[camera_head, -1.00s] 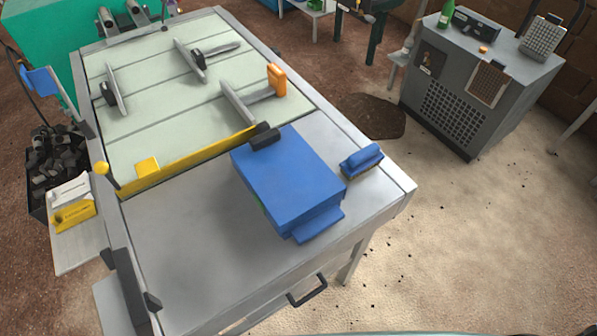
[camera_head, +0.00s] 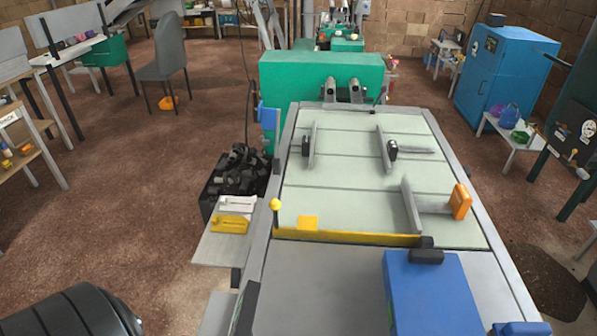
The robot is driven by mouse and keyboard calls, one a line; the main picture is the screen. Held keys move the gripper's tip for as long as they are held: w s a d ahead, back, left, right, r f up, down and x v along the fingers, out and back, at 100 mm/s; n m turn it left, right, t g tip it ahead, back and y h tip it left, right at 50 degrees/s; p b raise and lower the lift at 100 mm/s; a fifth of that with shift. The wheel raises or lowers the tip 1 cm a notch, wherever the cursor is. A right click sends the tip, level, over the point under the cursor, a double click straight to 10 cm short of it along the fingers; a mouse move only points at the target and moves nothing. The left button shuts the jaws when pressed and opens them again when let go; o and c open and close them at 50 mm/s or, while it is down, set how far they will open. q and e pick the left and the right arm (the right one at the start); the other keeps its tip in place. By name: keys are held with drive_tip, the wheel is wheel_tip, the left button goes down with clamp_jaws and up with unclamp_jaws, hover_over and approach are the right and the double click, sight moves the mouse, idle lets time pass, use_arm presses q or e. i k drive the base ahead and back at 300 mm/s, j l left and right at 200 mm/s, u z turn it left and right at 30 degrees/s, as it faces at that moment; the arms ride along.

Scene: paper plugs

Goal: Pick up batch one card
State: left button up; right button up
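No piece in view can be read as the batch one card. A white piece (camera_head: 237,205) and a yellow piece (camera_head: 229,223) with dark handle-like marks lie on a small side shelf (camera_head: 212,250) at the left of the workbench. Neither of my grippers is in view.
The workbench (camera_head: 290,285) fills the middle and lower right, with a blue box (camera_head: 430,295) on it. A black bin (camera_head: 232,180) of dark scraps stands left of it. Left shelves carry a sign (camera_head: 8,119). Brown floor (camera_head: 130,190) on the left is open.

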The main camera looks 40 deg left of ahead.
sight(228, 203)
drive_tip(key=u, duration=1.6)
